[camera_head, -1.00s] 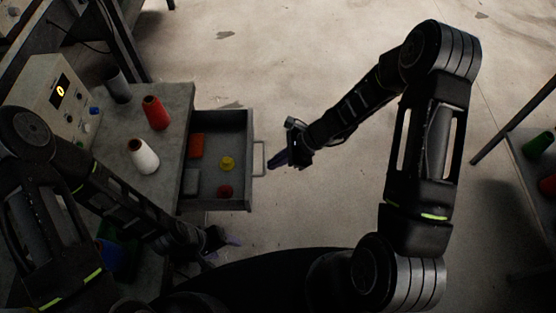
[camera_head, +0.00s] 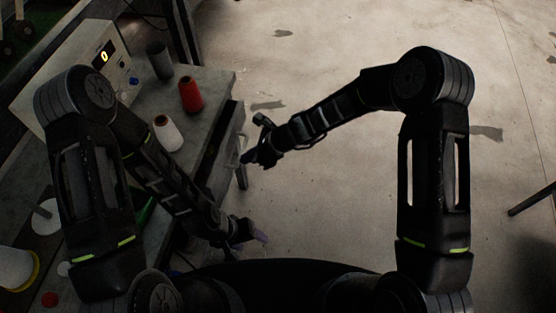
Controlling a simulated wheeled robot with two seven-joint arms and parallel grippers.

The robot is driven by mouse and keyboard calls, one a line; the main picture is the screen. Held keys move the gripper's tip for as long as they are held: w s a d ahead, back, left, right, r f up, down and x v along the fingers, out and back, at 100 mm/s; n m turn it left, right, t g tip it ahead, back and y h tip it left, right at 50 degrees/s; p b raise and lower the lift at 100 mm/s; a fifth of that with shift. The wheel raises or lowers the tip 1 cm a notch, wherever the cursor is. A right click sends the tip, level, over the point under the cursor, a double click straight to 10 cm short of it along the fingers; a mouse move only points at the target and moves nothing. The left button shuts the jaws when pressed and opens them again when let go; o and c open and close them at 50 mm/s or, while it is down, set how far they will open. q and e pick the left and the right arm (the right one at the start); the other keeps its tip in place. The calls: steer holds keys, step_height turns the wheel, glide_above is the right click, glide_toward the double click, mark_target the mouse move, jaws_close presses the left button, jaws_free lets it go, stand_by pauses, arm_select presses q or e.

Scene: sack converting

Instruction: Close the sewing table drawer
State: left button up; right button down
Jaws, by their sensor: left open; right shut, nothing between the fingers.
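The sewing table drawer (camera_head: 227,145) is a grey front at the right side of the table, with its handle (camera_head: 243,175) on the outer face. No drawer interior or contents show, and the front sits close to the tabletop's edge. I cannot tell whether a small gap is left. My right gripper (camera_head: 248,158) is shut and empty, right at the handle; whether it touches is unclear. My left gripper (camera_head: 259,238) is open and empty, low beside the table's near right corner, below the drawer.
The sewing table (camera_head: 215,85) carries a red spool (camera_head: 190,95), a white spool (camera_head: 168,133), a dark spool (camera_head: 159,60) and a control box (camera_head: 95,60) with a lit display. Open concrete floor (camera_head: 330,180) lies to the right.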

mark_target(227, 155)
steer(key=a, duration=0.2)
steer(key=w+a, duration=0.1)
steer(key=a, duration=0.2)
steer(key=shift+w+a+p, duration=0.1)
steer(key=shift+p, duration=0.3)
arm_select(q)
steer(key=shift+r, duration=0.5)
steer(key=shift+s, duration=0.1)
arm_select(e)
steer(key=shift+r, duration=0.1)
